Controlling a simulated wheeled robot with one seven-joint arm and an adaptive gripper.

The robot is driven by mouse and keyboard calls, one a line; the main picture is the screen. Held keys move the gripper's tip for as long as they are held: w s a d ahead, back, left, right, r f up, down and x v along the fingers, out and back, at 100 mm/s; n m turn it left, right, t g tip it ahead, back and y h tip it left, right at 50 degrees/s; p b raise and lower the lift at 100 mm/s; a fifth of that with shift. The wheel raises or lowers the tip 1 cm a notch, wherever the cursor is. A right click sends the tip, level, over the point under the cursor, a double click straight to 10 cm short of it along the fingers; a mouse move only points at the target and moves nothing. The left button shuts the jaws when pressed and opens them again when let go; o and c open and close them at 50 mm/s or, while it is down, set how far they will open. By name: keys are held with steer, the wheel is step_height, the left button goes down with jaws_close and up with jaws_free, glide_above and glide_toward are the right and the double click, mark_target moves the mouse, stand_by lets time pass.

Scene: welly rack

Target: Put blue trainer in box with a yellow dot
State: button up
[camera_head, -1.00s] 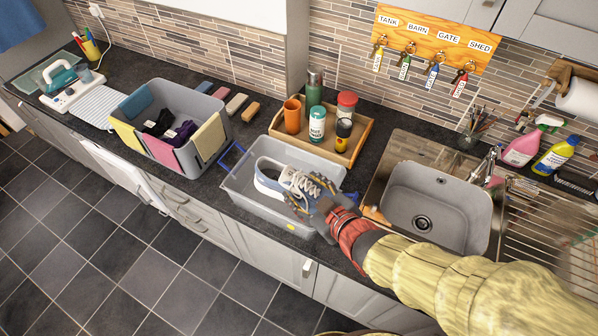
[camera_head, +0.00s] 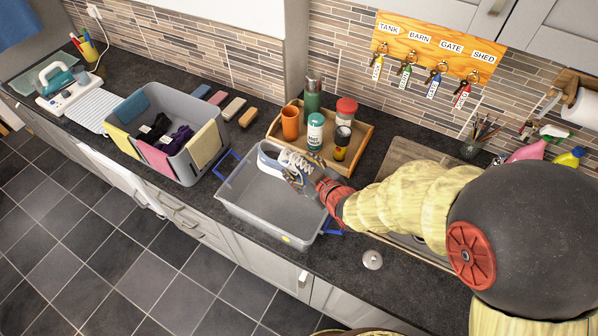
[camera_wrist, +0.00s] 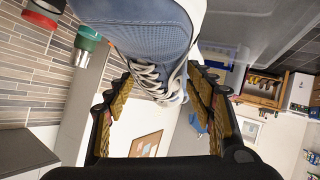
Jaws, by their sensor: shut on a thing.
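The blue trainer (camera_head: 284,160), with white laces and a pale sole, is held at the back part of the grey box. My gripper (camera_head: 300,180) is shut on it from the right. In the wrist view the trainer (camera_wrist: 152,40) fills the top middle, between the two fingers (camera_wrist: 158,110). The grey box (camera_head: 262,211) has blue handles and a yellow dot (camera_head: 286,239) on its front wall. The trainer is over or inside the box's far side; I cannot tell whether it touches the floor of the box.
A wooden tray (camera_head: 361,151) with bottles and cups stands just behind the box. A grey bin (camera_head: 183,110) with cloths and dark socks is to the left. The sink at right is mostly hidden by my arm. A small metal knob-like item (camera_head: 372,260) lies on the counter.

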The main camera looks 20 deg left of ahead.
mark_target(299, 167)
steer(key=shift+w+a+f, duration=0.35)
steer(key=shift+w+f, duration=0.2)
steer(key=shift+f, duration=0.2)
steer(key=shift+w+a+f, duration=0.35)
steer(key=shift+w+f, duration=0.2)
steer(key=shift+f, duration=0.2)
steer(key=f, duration=0.3)
steer(key=shift+w+a+f, duration=0.15)
steer(key=shift+w+f, duration=0.05)
steer(key=shift+f+b, duration=0.3)
steer(key=shift+f, duration=0.05)
steer(key=shift+f+b, duration=0.25)
steer(key=shift+b, duration=0.05)
steer(key=o, duration=1.3)
steer(key=shift+s, duration=0.1)
steer(key=shift+o, duration=0.3)
